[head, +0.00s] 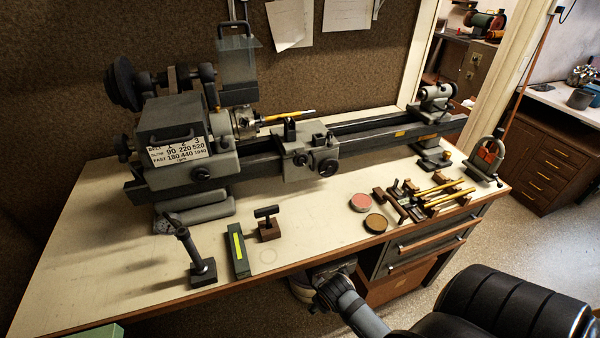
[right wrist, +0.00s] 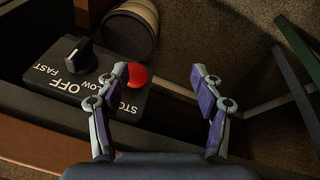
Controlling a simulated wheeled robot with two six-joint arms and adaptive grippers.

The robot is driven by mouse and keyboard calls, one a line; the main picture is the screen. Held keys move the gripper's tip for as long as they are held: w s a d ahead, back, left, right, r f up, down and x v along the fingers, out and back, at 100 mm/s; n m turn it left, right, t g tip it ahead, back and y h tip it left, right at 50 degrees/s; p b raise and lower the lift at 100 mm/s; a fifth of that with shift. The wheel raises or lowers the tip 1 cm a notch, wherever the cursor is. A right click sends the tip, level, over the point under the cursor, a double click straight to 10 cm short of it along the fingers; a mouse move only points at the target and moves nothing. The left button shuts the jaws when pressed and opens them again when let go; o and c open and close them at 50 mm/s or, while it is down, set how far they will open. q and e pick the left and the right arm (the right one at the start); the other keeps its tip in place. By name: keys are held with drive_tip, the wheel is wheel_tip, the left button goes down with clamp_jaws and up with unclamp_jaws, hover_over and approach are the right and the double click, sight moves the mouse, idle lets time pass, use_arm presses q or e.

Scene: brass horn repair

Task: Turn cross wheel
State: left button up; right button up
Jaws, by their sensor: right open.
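The lathe carriage (head: 297,170) stands mid-bed on the bench lathe. Two dark round handwheels show on its front, a left one (head: 301,160) and a right one (head: 328,167); I cannot tell which is the cross wheel. My right arm comes in at the bottom of the head view, with its wrist at the bench's front edge, well below the carriage; its fingertips are not visible there. In the right wrist view my right gripper (right wrist: 161,78) is open and empty. The red stop button (right wrist: 137,76) shows beside its left finger; no handwheel shows there. My left gripper is not in view.
A control box (right wrist: 75,80) with a black knob is at left in the right wrist view. A black chair (head: 510,310) is at lower right.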

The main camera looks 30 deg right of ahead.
drive_tip(key=w+d+r+n+t+h, duration=0.1)
drive_tip(key=w+d+r+n+t, duration=0.1)
drive_tip(key=r, duration=0.4)
drive_tip(key=w+d+r+n+t+h, duration=0.2)
drive_tip(key=w+d+r+n, duration=0.1)
drive_tip(key=r+n, duration=0.2)
drive_tip(key=w+d+r+n+t+h, duration=0.1)
drive_tip(key=w+d+r+n+t, duration=0.1)
drive_tip(key=r, duration=0.6)
drive_tip(key=shift+w+d+r+n+h+p, duration=0.35)
drive_tip(key=shift+w+d+n, duration=0.2)
drive_tip(key=shift+n, duration=0.45)
drive_tip(key=w+d+r+n+t, duration=0.1)
drive_tip(key=w+r+n+t, duration=0.4)
drive_tip(key=n, duration=0.4)
drive_tip(key=n+t+y, duration=0.2)
drive_tip(key=n+t, duration=0.1)
drive_tip(key=n, duration=0.8)
approach(301, 160)
drive_tip(key=p+x, duration=0.2)
drive_tip(key=x, duration=0.8)
drive_tip(key=shift+w+d+p, duration=0.1)
drive_tip(key=shift+w+p, duration=0.2)
drive_tip(key=shift+p, duration=0.05)
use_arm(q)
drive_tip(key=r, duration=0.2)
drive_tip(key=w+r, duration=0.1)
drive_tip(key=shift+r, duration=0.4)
